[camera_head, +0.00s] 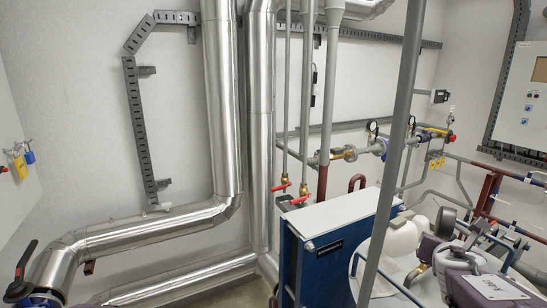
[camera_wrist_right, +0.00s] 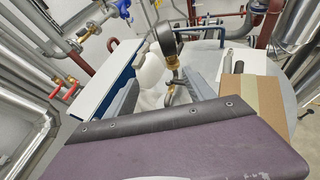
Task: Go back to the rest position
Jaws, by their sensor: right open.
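My right gripper (camera_wrist_right: 168,82) shows in the right wrist view as two grey fingers set apart beyond the purple-grey wrist housing. It is open, and I see nothing held between the fingers. A white rounded body (camera_wrist_right: 151,73) and a gauge-like fitting (camera_wrist_right: 165,42) show behind the gap. In the head view my right arm is at the lower right, in front of the pipework. My left gripper is not in view.
A blue plate exchanger with a white top (camera_head: 340,212) stands in the middle. Red-handled valves (camera_head: 282,187) are beside it. Large silver pipes (camera_head: 222,100) run along the left. A control cabinet (camera_head: 522,95) is at the right, and a grey post (camera_head: 393,150) crosses the view.

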